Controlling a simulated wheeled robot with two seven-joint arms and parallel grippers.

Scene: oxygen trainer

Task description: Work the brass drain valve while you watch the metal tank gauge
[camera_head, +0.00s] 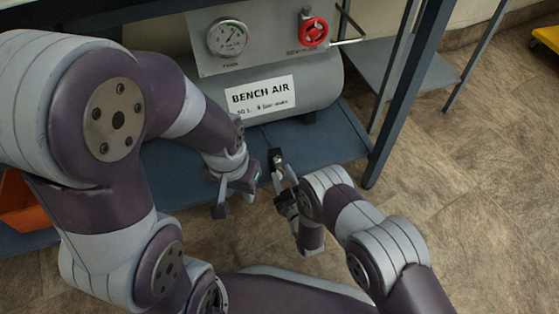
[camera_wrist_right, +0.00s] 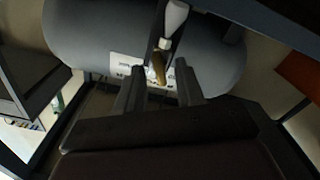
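The grey metal tank (camera_head: 315,85) lies on its side on a blue shelf, with a "BENCH AIR" label on its front. The round white-faced tank gauge (camera_head: 229,39) is on the grey panel above it; its reading is too small to tell. The brass drain valve (camera_wrist_right: 158,68) shows in the right wrist view, between the fingertips of my right gripper (camera_wrist_right: 159,85). Gaps show on both sides of it, and the fingers are open. In the head view my right gripper (camera_head: 284,177) is below the tank. My left gripper (camera_head: 235,198) is empty beside it, its fingers apart.
A red handwheel (camera_head: 313,32) is on the panel right of the gauge. The blue shelf (camera_head: 335,141) runs under the tank, and a dark frame post (camera_head: 402,95) stands at its right. An orange bin (camera_head: 27,203) is at the left.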

